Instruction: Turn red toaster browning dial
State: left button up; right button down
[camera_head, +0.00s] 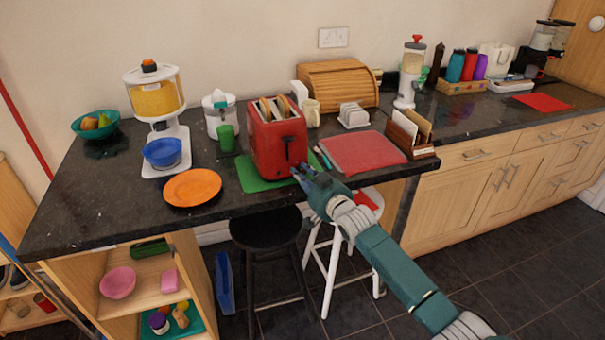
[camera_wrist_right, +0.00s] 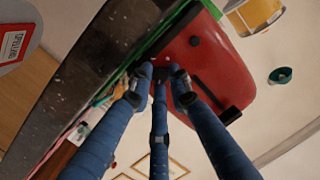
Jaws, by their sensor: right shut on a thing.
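The red toaster (camera_head: 280,141) stands on a green mat (camera_head: 250,183) on the dark counter, with bread slices in its top. Its front has a dark vertical lever slot. My right gripper (camera_head: 301,170) reaches the toaster's lower front right. In the right wrist view the red toaster (camera_wrist_right: 204,62) appears tilted, and my right gripper's fingers (camera_wrist_right: 160,76) are closed around a small dark knob, the browning dial, at its lower front. The fingertips mostly hide the dial. My left gripper is in neither view.
Stools (camera_head: 268,226) are below the counter's front edge.

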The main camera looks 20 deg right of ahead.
jog(key=shift+s+a+f, duration=0.1)
jog(key=shift+f, duration=0.3)
jog(key=c, duration=1.7)
grip_release()
jog(key=shift+o, duration=0.4)
jog(key=shift+r, duration=0.25)
jog(key=v, duration=0.8)
